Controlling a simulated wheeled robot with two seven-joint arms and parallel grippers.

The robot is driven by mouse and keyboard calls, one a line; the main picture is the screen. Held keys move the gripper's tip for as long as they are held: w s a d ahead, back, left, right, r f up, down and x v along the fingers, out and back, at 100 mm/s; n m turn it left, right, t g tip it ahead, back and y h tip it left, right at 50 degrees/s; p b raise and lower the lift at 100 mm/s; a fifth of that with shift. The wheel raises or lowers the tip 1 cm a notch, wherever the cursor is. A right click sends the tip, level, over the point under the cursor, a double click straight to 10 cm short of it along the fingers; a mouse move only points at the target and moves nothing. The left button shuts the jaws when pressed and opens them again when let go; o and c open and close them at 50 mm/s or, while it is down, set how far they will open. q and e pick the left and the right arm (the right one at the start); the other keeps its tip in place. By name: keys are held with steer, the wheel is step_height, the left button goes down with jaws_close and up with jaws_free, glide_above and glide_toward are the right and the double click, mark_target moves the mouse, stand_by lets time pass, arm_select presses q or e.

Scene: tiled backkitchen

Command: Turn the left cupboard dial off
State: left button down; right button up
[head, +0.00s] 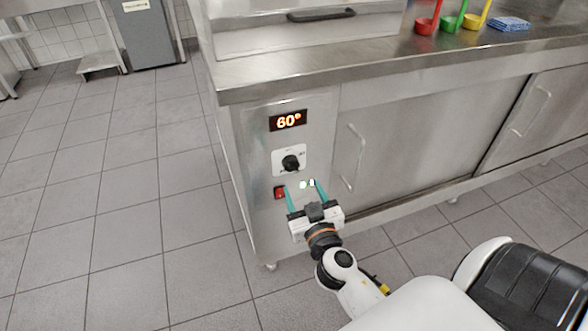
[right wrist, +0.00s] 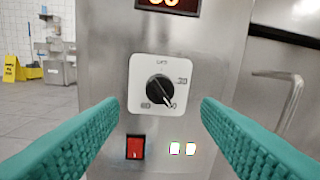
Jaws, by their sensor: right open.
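The dial is a black knob (head: 291,163) on a white plate, on the steel front panel at the left end of the cupboard (head: 420,130). In the right wrist view the knob (right wrist: 160,90) sits at the middle, its pointer aimed down and to the right, near a marking at the plate's lower right. My right gripper (head: 303,186) is open, with its teal fingers pointing at the panel. The knob lies ahead, between and beyond the fingertips, and appears untouched. My left gripper is not in view.
A display (head: 288,121) above the dial reads 60°. A cupboard door handle (head: 355,157) stands out to the right. The tiled floor (head: 120,190) at left is clear.

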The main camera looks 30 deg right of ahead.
mark_target(293, 169)
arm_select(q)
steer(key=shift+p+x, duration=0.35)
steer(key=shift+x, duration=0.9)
arm_select(e)
steer(key=x, duration=0.7)
steer(key=shift+w+d, duration=0.15)
steer(key=shift+w, duration=0.15)
steer(key=shift+c, duration=0.6)
steer(key=c, duration=0.9)
